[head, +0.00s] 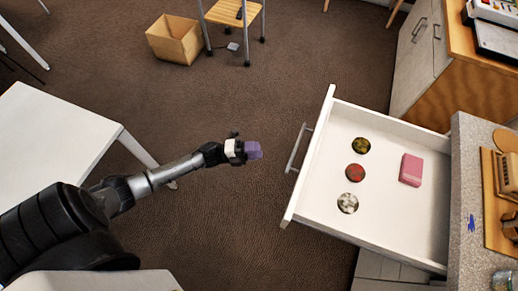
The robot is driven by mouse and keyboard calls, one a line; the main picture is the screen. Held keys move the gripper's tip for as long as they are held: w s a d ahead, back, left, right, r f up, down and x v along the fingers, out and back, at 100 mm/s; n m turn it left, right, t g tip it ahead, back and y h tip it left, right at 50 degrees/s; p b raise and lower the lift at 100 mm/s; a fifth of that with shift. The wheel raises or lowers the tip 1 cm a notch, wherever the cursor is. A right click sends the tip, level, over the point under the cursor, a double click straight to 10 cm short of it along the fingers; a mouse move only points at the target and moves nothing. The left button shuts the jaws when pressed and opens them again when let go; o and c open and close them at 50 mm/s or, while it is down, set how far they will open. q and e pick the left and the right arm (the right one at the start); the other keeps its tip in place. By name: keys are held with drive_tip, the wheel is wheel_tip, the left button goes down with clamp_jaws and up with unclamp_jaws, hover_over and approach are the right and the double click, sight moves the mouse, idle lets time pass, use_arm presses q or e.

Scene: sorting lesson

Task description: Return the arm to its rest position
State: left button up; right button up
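My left arm (165,174) comes in from the lower left and reaches over the floor toward the middle of the head view. My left gripper (252,150) is at its end, left of the open drawer and apart from it. A small purple piece shows at the gripper's tip; I cannot tell whether it is a held thing or part of the fingers. Whether the fingers are open or shut is too small to tell. My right gripper is not in view.
The open white drawer (375,234) holds a pink block (411,170) and three round things, green (361,145), red (355,173) and whitish (347,203). A grey counter (468,190) stands right, a white table (55,135) left, a cardboard box (167,46) behind. Brown floor between is clear.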

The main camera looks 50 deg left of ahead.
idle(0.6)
use_arm(q)
drive_tip(key=w+a+f+n+g+y, duration=0.2)
drive_tip(key=a+n+y, duration=0.3)
drive_tip(key=n+y, duration=0.35)
drive_tip(key=w+a+f+n+g+y, duration=0.15)
drive_tip(key=a+n+y, duration=0.25)
drive_tip(key=n+y, duration=0.45)
drive_tip(key=s+d+r+n+g+h+p, duration=0.1)
drive_tip(key=s+d+r+n+g+h, duration=0.15)
drive_tip(key=s+d+r, duration=0.45)
drive_tip(key=s+d+r+n+g+h+p, duration=0.1)
drive_tip(key=s+d+r+n+g, duration=0.25)
drive_tip(key=s+d, duration=0.65)
drive_tip(key=s+d+f+g+p, duration=0.1)
drive_tip(key=s+f+g, duration=0.15)
drive_tip(key=s, duration=0.55)
wheel_tip(320, 180, up, 37)
drive_tip(key=t+p, duration=0.1)
drive_tip(key=p, duration=3.6)
drive_tip(key=shift+w+r+n+p, duration=0.15)
drive_tip(key=shift+w+n+p, duration=0.1)
drive_tip(key=shift+n+p, duration=0.15)
drive_tip(key=shift+s, duration=0.1)
